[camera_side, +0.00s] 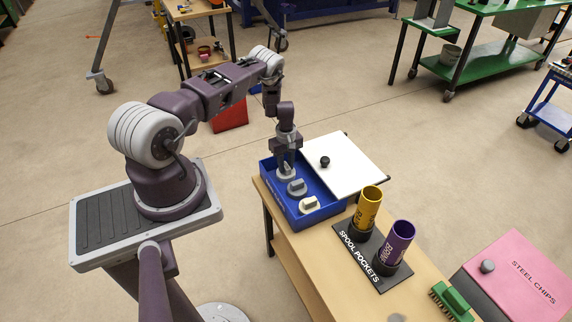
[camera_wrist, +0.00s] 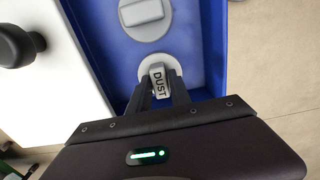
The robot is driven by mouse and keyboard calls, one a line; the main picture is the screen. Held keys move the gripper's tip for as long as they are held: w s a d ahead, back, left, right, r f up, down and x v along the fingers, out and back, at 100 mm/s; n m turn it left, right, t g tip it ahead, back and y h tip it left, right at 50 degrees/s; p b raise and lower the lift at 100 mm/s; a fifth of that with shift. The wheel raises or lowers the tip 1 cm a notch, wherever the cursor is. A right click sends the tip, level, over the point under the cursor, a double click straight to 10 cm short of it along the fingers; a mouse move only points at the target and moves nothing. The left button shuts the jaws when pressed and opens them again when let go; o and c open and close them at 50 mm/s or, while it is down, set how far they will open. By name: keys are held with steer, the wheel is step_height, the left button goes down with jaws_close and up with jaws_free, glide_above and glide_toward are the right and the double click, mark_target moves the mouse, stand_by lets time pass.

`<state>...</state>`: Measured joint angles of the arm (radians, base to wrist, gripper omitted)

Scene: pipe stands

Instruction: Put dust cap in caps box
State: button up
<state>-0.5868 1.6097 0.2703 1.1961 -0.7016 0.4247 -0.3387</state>
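The dust cap (camera_wrist: 158,80) is a grey disc with an upright grip lettered DUST. It is inside the blue box (camera_side: 327,217), at the end nearest my arm. My gripper (camera_side: 286,168) points down into the box over this cap. In the wrist view my gripper (camera_wrist: 160,84) has a dark finger on each side of the cap's grip, close against it, and looks shut on it. Whether the disc touches the box floor cannot be made out. The blue box also shows in the wrist view (camera_wrist: 214,45).
Two more caps (camera_side: 297,187) (camera_side: 309,205) stand in a row in the box. A white lid (camera_side: 350,170) with a black knob (camera_side: 325,161) lies beside it. A yellow tube (camera_side: 367,207) and a purple tube (camera_side: 397,243) stand upright on the black spool-pockets base (camera_side: 362,258).

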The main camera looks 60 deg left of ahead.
steer(key=shift+o, duration=1.1)
step_height(320, 180, up, 12)
step_height(320, 180, up, 15)
steer(key=m+t, duration=0.1)
steer(key=m, duration=0.2)
glide_above(286, 165)
steer(key=w+d, duration=0.5)
steer(key=d, duration=0.2)
steer(key=s+d+r+m+t, duration=0.2)
steer(key=d+r+m, duration=0.2)
steer(key=d+r, duration=0.85)
steer(key=s+d+r+m+t, duration=0.1)
steer(key=s+d+r+m, duration=0.4)
steer(key=s+d+r, duration=0.45)
steer(key=s+d+r+m, duration=0.2)
steer(key=s+m, duration=0.1)
steer(key=s, duration=0.5)
steer(key=s+d+r+m+t, duration=0.1)
steer(key=s+d+m, duration=0.1)
steer(key=s, duration=0.6)
steer(key=shift+s+r+m+t, duration=0.25)
steer(key=shift+r+m+t, duration=0.1)
steer(key=shift+m, duration=0.15)
